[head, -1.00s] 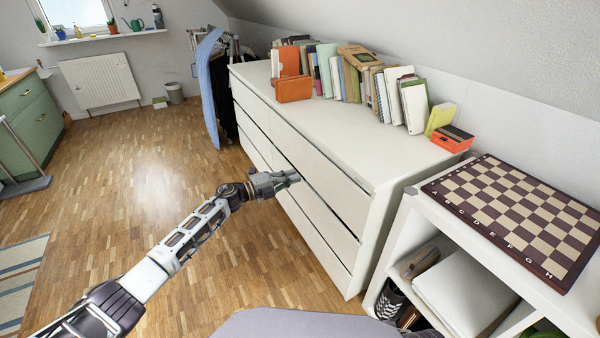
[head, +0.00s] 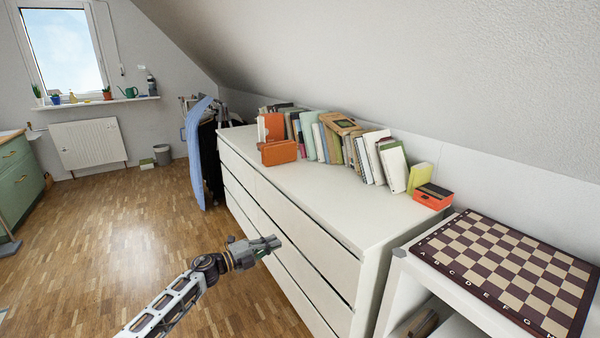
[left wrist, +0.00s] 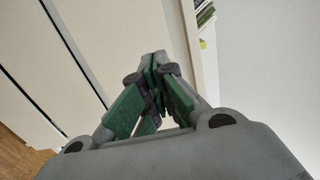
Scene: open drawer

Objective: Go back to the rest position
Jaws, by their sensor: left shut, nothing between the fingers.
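My left gripper (head: 276,243) is in front of the white dresser (head: 352,208), near its drawer fronts. In the left wrist view its green and grey fingers (left wrist: 155,58) meet at the tips, shut with nothing between them. Behind them show the dresser's pale fronts and a dark gap line. I cannot tell whether the fingers touch the dresser. Dark gaps run along the drawers in the head view. My right gripper is not in view.
Books (head: 330,140) and an orange box (head: 279,152) stand on the dresser. A chessboard (head: 505,268) lies on the white shelf at the right. The wooden floor (head: 130,230) to the left is clear. A clothes rack with a blue cloth (head: 195,150) stands beyond the dresser.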

